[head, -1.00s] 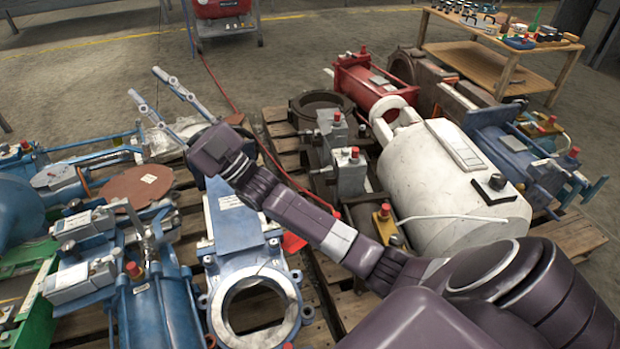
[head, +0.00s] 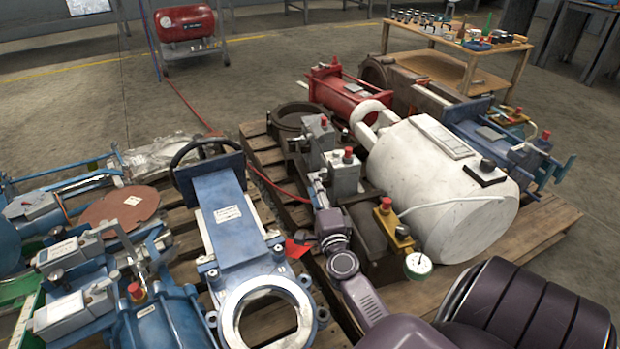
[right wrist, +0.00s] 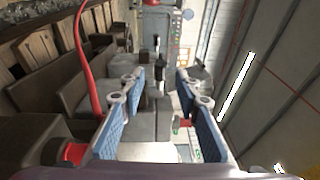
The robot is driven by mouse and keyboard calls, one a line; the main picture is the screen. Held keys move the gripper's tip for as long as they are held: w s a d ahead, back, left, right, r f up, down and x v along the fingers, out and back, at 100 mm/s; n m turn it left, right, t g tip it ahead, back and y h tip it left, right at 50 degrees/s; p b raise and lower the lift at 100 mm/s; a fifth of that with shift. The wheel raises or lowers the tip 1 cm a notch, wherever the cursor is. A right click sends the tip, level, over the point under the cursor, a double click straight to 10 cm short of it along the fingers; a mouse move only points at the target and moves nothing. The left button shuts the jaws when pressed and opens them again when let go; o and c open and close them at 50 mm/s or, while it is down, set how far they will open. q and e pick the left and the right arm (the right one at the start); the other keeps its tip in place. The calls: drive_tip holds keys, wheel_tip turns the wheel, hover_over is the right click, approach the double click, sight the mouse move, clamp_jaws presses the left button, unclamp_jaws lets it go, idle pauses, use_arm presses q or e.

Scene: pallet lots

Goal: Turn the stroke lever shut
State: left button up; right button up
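My right gripper (head: 318,190) reaches in low among the valves, just in front of a grey box with a red button (head: 344,172); its fingers show small in the head view. In the right wrist view the two blue-padded fingers (right wrist: 159,88) stand apart with a clear gap. A slim black-tipped part (right wrist: 157,76), perhaps the stroke lever, shows between and beyond the fingertips. I cannot tell whether it touches a finger, and I cannot make out the lever for sure in the head view. My left gripper is out of view.
A blue valve (head: 232,225) with a dark handwheel (head: 190,150) is left. A red hose (right wrist: 84,70) runs close by in the wrist view.

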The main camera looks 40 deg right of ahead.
drive_tip(key=x, duration=0.5)
drive_tip(key=shift+r, duration=0.1)
clamp_jaws()
